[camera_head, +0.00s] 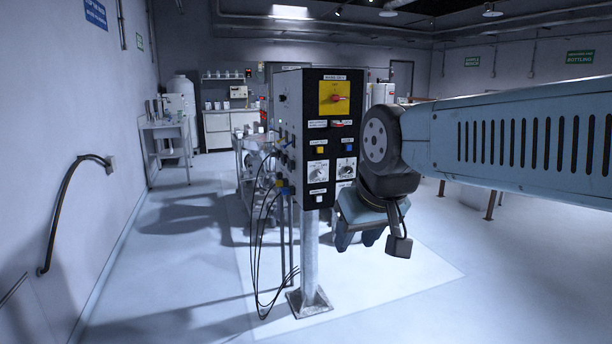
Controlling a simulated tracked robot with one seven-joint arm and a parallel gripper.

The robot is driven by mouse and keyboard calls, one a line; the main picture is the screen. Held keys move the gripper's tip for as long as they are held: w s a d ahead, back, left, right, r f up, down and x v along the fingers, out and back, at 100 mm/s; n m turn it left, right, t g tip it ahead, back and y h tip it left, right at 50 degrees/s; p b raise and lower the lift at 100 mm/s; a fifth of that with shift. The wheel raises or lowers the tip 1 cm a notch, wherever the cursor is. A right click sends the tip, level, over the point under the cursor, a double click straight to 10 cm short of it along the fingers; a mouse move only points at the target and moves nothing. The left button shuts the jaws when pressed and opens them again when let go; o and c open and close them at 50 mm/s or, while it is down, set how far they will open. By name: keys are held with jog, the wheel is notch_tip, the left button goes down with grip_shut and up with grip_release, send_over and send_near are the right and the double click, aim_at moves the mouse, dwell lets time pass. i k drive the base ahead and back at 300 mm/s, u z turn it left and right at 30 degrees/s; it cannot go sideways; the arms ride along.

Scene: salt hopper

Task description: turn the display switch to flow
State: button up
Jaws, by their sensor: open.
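A black control box (329,214) stands on a grey post. Its front has two dial switches on white plates, a left one (318,172) and a right one (346,169). The labels are too small to read, so I cannot tell which control is the display switch or where it points. Part of the panel's right edge is close to my arm's wrist in the picture.
The panel also carries a red rotary handle on a yellow plate (326,107), a yellow button (320,150), a blue button (347,144) and a white button (319,198). Black cables (257,240) hang at the box's left. The front floor (420,305) is clear.

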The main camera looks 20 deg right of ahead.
aim_at(320, 173)
jog(key=i, duration=0.95)
jog(key=z, duration=0.05)
